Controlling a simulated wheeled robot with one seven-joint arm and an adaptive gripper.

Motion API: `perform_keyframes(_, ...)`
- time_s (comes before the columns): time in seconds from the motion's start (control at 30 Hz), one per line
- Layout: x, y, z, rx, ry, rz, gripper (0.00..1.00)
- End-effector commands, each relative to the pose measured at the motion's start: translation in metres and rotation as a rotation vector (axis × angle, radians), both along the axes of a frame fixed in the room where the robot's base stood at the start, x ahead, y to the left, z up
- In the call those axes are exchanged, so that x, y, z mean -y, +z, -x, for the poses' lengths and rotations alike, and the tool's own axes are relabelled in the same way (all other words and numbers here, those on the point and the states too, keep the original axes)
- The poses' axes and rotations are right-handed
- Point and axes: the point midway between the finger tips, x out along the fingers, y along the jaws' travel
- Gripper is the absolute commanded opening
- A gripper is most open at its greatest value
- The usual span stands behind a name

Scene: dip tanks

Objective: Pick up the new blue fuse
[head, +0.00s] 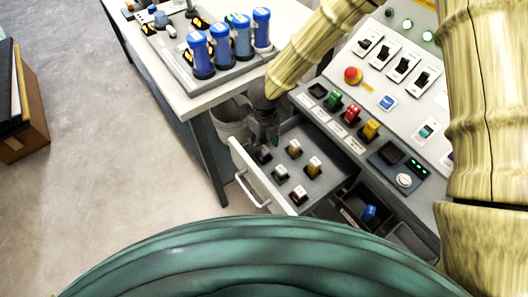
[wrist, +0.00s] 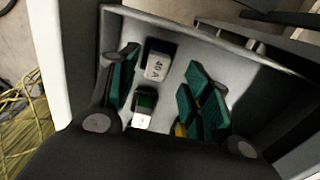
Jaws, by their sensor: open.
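My gripper (head: 264,143) is low over the left end of the open drawer (head: 325,180). In the wrist view its green-padded fingers are open (wrist: 161,92). Between them stand a fuse with a white top marked 40 A (wrist: 157,65), its dark body looking bluish, and a green fuse with a white top (wrist: 145,106); neither is gripped. A yellow fuse shows partly behind the right finger (wrist: 181,130). In the head view a blue fuse (head: 369,213) lies in a dark bin at the drawer's right. I cannot tell which blue fuse is new.
Other white-topped fuses, including an amber one (head: 314,166) and a red one (head: 298,196), stand in the drawer. The control panel (head: 400,90) rises behind it. A table (head: 180,100) with blue cylinders (head: 243,38) is at left. Drawer walls border the fingers closely.

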Motion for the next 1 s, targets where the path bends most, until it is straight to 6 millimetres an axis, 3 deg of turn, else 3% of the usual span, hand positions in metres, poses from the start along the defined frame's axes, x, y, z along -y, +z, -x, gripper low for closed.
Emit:
perform_keyframes(0.4,-0.003,-0.044,0.001,-0.001,0.001,0.001,0.48)
perform_keyframes(0.7,-0.002,-0.048,0.000,0.000,0.001,0.000,0.48)
perform_keyframes(0.97,-0.002,-0.047,0.000,0.000,0.001,0.000,0.01)
perform_keyframes(1.0,-0.002,-0.047,0.000,-0.001,0.001,0.001,0.00)
